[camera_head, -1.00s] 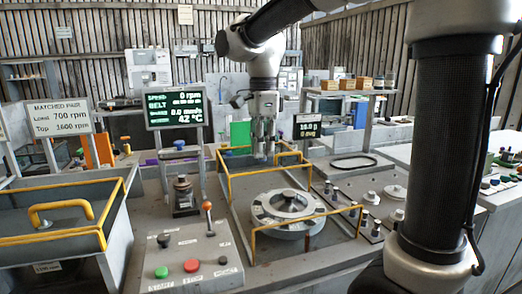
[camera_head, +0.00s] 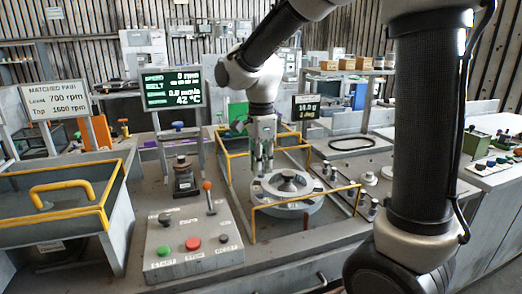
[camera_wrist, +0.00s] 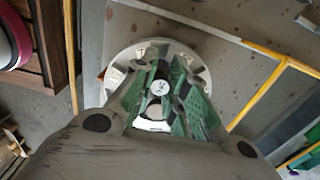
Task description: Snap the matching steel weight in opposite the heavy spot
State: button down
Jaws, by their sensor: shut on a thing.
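The round grey blower rotor (camera_head: 312,201) lies flat in the yellow-railed bay, with a dark hub (camera_head: 288,182) in its middle and pockets around its ring. My gripper (camera_head: 262,172) points down over the rotor's far left rim. In the wrist view my gripper (camera_wrist: 160,95) has its green-lined fingers closed around a small, round steel weight (camera_wrist: 160,88), with the pale rotor ring (camera_wrist: 119,72) below. Whether the weight touches the ring I cannot tell. More small steel weights (camera_head: 333,174) stand on the bench right of the bay. The heavy spot cannot be made out.
Yellow rails (camera_head: 305,197) edge the bay. A control box (camera_head: 195,257) with green and red buttons and an orange-tipped lever is in front left. A screen (camera_head: 173,88) reads 0 rpm. A yellow-rimmed bin (camera_head: 60,213) stands at left. A black belt loop (camera_head: 352,143) lies at right.

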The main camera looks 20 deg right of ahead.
aim_at(261, 176)
jog(key=shift+f, duration=3)
jog(key=shift+f, duration=0.15)
jog(key=shift+f, duration=0.25)
